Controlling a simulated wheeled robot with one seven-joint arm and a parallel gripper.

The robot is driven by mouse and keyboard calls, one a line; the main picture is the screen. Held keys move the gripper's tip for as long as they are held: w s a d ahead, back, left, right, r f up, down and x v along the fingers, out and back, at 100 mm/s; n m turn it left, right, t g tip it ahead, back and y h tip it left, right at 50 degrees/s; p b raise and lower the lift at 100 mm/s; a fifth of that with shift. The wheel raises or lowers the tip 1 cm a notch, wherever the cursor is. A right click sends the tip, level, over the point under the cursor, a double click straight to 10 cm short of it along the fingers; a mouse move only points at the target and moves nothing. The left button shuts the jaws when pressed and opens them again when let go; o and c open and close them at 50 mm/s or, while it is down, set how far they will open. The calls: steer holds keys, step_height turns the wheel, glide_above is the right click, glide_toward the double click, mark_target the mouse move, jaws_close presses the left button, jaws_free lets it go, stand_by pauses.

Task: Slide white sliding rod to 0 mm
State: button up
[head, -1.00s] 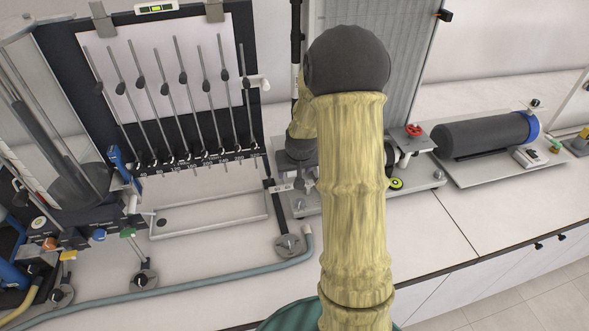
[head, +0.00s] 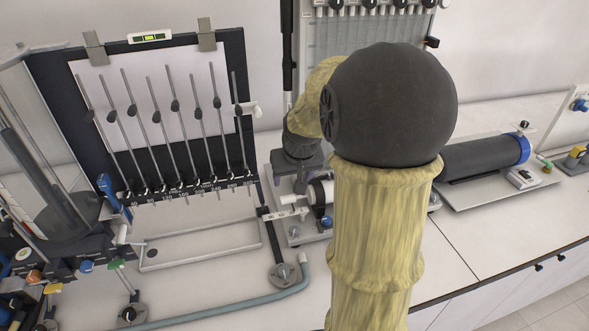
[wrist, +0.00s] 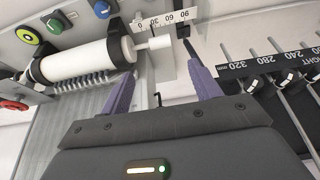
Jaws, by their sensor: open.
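The white sliding rod (wrist: 152,44) sticks out of the end of a white cylinder (wrist: 82,61) in the wrist view. A small scale strip (wrist: 165,19) marked 0 to 90 runs beside it, with 0 nearest the cylinder. The rod's free end lies along the strip, but I cannot read its exact mark. My gripper (wrist: 161,62) is open, its purple fingers apart. The rod's outer part lies just beyond the gap between the fingertips, with nothing held. In the head view the rod (head: 291,199) shows small below my wrist, above the scale strip (head: 286,214).
A black board (head: 150,110) with several inclined tubes stands at the left; its number strip (wrist: 258,62) is close to my right finger in the wrist view. A ribbed grey panel stands behind my arm. A dark cylinder (head: 484,156) lies at the right. A hose (head: 200,313) crosses the front.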

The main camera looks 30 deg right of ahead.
steer(key=v, duration=0.4)
steer(key=shift+c, duration=0.4)
steer(key=shift+a+f, duration=0.1)
steer(key=c, duration=0.4)
steer(key=shift+n+g+y, duration=0.3)
steer(key=shift+n, duration=0.1)
steer(key=s+a+f, duration=0.2)
steer(key=a+f, duration=0.1)
steer(key=s+a+f, duration=0.1)
steer(key=a, duration=0.1)
steer(key=shift+s+a+f, duration=0.15)
steer(key=shift+s, duration=0.2)
jaws_close()
steer(key=s+a+f+n+g, duration=0.1)
steer(key=s+a+f, duration=0.5)
steer(key=s, duration=0.2)
steer(key=shift+s+a, duration=0.35)
steer(key=shift+s, duration=0.05)
steer(key=shift+w, duration=0.1)
